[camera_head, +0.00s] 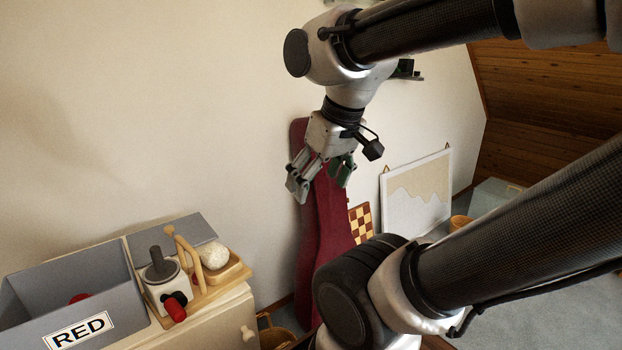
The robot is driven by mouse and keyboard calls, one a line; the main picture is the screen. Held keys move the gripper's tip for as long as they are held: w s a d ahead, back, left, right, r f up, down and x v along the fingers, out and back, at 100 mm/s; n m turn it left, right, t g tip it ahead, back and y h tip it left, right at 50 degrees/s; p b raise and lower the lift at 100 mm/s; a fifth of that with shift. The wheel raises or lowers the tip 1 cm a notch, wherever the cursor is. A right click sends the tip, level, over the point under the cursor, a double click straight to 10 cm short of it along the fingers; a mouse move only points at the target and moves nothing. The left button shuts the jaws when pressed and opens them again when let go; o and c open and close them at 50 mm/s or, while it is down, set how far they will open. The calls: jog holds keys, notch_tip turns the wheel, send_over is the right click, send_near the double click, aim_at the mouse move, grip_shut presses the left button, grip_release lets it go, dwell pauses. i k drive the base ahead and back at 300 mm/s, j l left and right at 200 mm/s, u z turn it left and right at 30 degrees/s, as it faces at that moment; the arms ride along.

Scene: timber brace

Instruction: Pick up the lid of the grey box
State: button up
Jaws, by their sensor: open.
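The grey box (33,305) stands at the lower left on a cream cabinet. It has no lid on it and bears a white label reading RED. A flat grey panel (197,228), which looks like the lid, is behind the wooden rack, to the right of the box. Its lower part is hidden by the things in front, and I cannot tell whether it lies flat or leans. My gripper (321,181) is open and empty. It hangs in the air to the upper right of the panel, well apart from it.
A white pot with a dark knob and red handle (163,288) and a wooden rack (226,273) with a pale round object (214,257) stand before the panel. A tall dark-red case (333,215) shows behind my gripper. A chessboard (360,222) and framed picture (418,195) stand further right.

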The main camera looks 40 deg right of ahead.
aim_at(193, 228)
jog(key=i+l+u, duration=0.25)
jog(key=u, duration=0.15)
jog(key=i+l+u, duration=0.15)
jog(key=l+u, duration=0.2)
